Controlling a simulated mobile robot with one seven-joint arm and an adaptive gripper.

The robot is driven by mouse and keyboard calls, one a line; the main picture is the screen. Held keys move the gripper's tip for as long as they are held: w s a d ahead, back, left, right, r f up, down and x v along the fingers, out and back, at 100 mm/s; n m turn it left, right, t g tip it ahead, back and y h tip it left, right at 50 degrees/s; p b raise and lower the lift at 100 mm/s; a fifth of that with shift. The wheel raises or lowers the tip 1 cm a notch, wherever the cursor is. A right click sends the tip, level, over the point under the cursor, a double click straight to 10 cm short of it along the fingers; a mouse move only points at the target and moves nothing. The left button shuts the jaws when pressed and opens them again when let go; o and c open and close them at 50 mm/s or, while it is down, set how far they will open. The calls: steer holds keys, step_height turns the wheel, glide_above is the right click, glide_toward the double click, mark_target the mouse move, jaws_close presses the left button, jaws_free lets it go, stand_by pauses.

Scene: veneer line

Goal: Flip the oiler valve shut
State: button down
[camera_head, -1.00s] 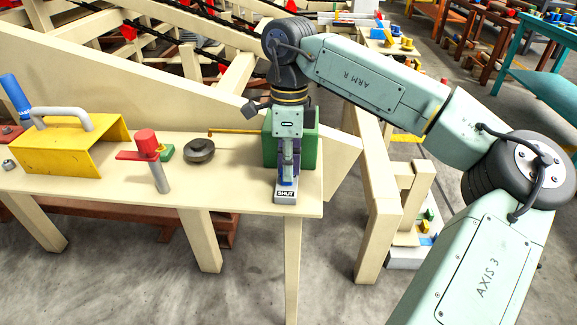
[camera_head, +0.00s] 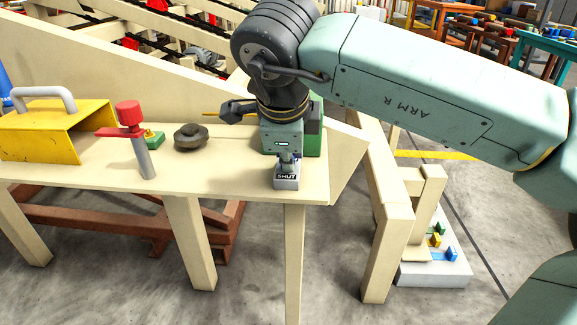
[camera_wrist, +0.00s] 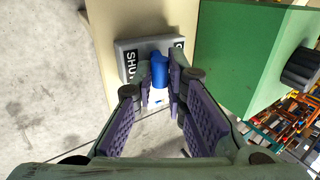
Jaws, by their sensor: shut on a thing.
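The oiler valve shows in the wrist view as a grey block (camera_wrist: 132,56) with SHUT labels and a blue handle (camera_wrist: 159,71). My gripper (camera_wrist: 160,84) has its purple-padded fingers closed around the blue handle, with the fingertips close to the block. In the head view the SHUT block (camera_head: 287,181) sits at the bench's front edge, with my gripper (camera_head: 288,160) right above it. My fingers and wrist mostly hide the handle there. A green box (camera_head: 312,135) stands just behind; it also shows in the wrist view (camera_wrist: 240,60).
On the bench (camera_head: 230,180) to the left are a dark round knob (camera_head: 190,137), a red-topped post valve (camera_head: 138,140) and a yellow cover (camera_head: 50,135) with a grey handle. A slanted cream panel (camera_head: 150,75) rises behind. Open floor lies in front.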

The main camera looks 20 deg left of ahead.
stand_by(0.4)
steer(key=c, duration=1.6)
jaws_free()
steer(key=shift+s, duration=0.1)
